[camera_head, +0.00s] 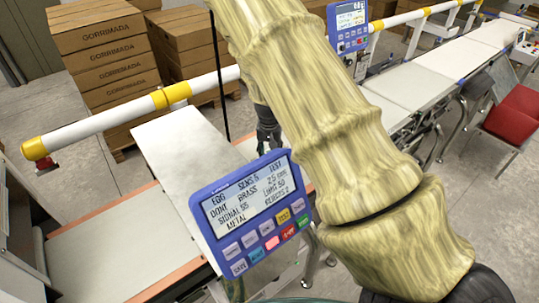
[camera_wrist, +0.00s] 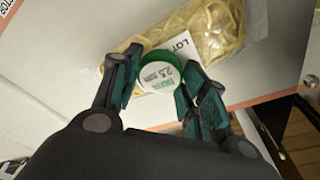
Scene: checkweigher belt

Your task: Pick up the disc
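The disc (camera_wrist: 160,73) is round, with a white face marked 2.5 and a green rim. It shows in the wrist view between the two fingertips of my gripper (camera_wrist: 161,75). The fingers stand on either side of the rim, very close to it. Whether both pads press on the rim I cannot tell. In the head view my gripper (camera_head: 268,128) is a small dark shape, mostly hidden behind my arm, over the far right side of the pale belt plate (camera_head: 185,160). The disc is hidden in that view.
A clear bag of yellowish pieces (camera_wrist: 205,30) with a LOT label lies right behind the disc. A blue display unit (camera_head: 250,205) stands in front of the plate. A white and yellow rail (camera_head: 120,120) crosses behind. Stacked cartons (camera_head: 105,50) stand at the back left.

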